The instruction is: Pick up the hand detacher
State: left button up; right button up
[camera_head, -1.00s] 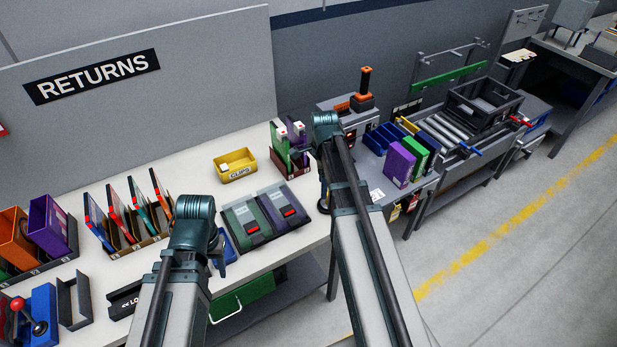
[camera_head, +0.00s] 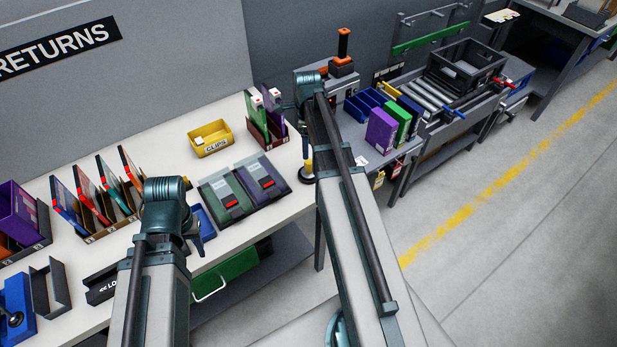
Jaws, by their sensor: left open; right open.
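I cannot tell for certain which item is the hand detacher. One candidate is a small black-based piece with a yellow upright part (camera_head: 308,171) at the table's right end, partly hidden by my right arm. Another is an orange and black upright device (camera_head: 343,55) on a grey box at the back. My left gripper (camera_head: 197,234) is mostly hidden behind its arm, over the table's front edge beside a blue item. My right gripper (camera_head: 305,138) is mostly hidden by its wrist, near the table's right end. Both are open, with nothing seen in them.
A roller bench with a black crate (camera_head: 465,75) stands right. The floor (camera_head: 500,260) is clear.

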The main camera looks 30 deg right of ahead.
aim_at(309, 161)
jog(key=shift+s+d+f+b, duration=0.1)
jog(key=shift+s+f+b, duration=0.05)
jog(key=shift+f+b, duration=3.85)
jog(key=shift+f+p, duration=0.15)
jog(key=shift+p, duration=0.25)
grip_shut()
